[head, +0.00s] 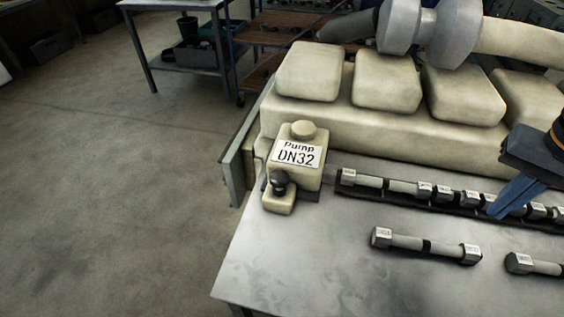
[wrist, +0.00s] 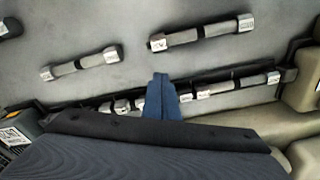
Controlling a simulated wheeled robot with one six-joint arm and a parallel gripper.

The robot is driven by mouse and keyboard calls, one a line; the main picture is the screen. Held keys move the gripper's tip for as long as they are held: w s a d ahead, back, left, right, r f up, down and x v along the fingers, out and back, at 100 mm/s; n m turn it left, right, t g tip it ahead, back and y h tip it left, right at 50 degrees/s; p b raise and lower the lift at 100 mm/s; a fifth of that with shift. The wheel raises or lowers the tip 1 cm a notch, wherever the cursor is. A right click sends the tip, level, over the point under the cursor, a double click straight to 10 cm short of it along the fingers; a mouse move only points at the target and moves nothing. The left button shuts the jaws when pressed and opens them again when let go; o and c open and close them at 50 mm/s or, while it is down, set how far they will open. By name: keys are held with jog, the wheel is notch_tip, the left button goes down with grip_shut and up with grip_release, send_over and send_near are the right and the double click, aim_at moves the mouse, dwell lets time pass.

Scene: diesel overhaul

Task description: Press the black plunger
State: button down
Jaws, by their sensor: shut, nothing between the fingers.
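The black plunger (head: 279,181) is a round dark knob on a small cream block at the front of the cream pump (head: 304,158) labelled "Pump DN32". It stands on the left end of the metal bench in the head view. My gripper (head: 498,212) is at the right of the head view, over the rack of labelled rods, well to the right of the plunger. Its blue fingers are together and empty; they also show in the wrist view (wrist: 161,82). The plunger cannot be made out in the wrist view.
A dark rack (head: 458,207) of labelled rods runs along the engine (head: 380,112). Loose rods (head: 425,245) lie on the bench (head: 330,270), also in the wrist view (wrist: 82,63). The bench front left is clear. A side table (head: 180,62) stands behind.

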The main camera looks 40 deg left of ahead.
jog(key=s+a+r+n, duration=0.1)
jog(key=a+r, duration=0.2)
jog(key=a, duration=0.8)
notch_tip(320, 180, up, 10)
jog(key=f+n+g+b, duration=0.1)
jog(key=n, duration=0.2)
send_over(280, 176)
jog(key=shift+w+a+r+h, duration=0.15)
jog(key=shift+r+h, duration=0.1)
jog(key=shift+h, duration=0.05)
notch_tip(280, 176, down, 14)
jog(key=p, duration=0.3)
